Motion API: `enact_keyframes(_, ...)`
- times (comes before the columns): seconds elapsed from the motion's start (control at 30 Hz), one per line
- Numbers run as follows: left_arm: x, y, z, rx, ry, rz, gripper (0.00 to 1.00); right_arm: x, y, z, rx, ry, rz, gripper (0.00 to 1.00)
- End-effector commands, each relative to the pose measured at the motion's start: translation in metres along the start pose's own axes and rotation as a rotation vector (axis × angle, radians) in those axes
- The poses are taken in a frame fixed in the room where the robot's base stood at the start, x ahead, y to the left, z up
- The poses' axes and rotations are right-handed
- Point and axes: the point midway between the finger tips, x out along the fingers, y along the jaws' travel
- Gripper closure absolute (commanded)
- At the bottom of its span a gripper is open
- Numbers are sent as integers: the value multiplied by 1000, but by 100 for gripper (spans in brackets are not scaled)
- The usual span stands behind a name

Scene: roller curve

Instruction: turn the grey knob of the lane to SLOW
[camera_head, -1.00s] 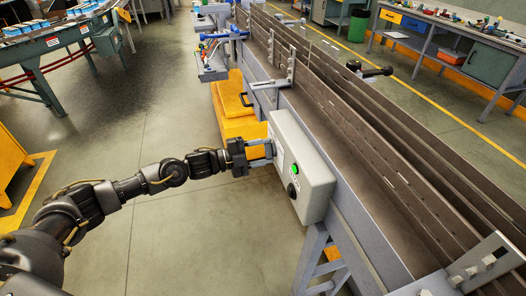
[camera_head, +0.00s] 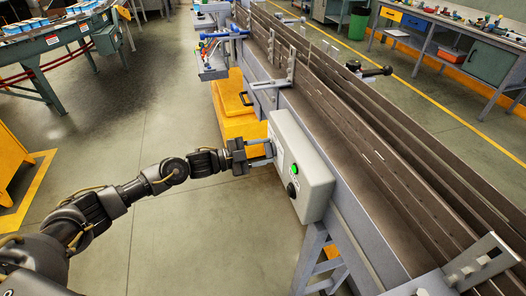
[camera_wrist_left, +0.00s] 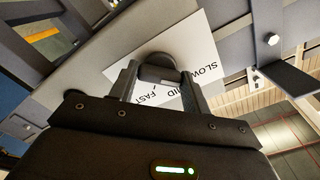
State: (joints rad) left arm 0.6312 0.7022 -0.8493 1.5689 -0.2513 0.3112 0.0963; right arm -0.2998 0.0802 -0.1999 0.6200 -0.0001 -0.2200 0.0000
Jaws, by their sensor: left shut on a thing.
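The control box (camera_head: 312,180) is pale grey and hangs on the near side of the lane. My left gripper (camera_head: 268,151) reaches its left face from the left. In the left wrist view the grey knob (camera_wrist_left: 160,66) sits between my two fingers, which are shut on it. A white label (camera_wrist_left: 207,48) behind it reads SLOW at the right, MID partly covered, and FAST at the lower left. In the head view the fingers hide the knob. My right gripper is not in view.
A lit green button (camera_head: 294,170) and a black knob (camera_head: 292,190) are on the box close to my fingers. The lane (camera_head: 375,160) with its rails runs diagonally behind. A yellow box (camera_head: 237,115) stands beyond my gripper.

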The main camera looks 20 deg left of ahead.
Motion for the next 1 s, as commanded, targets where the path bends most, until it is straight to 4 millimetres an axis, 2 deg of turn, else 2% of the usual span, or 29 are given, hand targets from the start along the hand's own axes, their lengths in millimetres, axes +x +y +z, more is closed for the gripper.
enact_keyframes(0.13,0,0,0,-3,0,1,75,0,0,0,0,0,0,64)
enact_keyframes(0.17,0,0,0,-3,0,1,49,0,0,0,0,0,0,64)
enact_keyframes(0.3,0,0,0,-2,0,1,31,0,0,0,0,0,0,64)
enact_keyframes(0.67,-6,1,2,-1,-1,0,31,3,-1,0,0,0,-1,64)
enact_keyframes(0.77,-19,3,3,0,-2,0,31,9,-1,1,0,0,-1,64)
enact_keyframes(1.0,-68,3,4,1,-4,0,31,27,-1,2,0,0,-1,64)
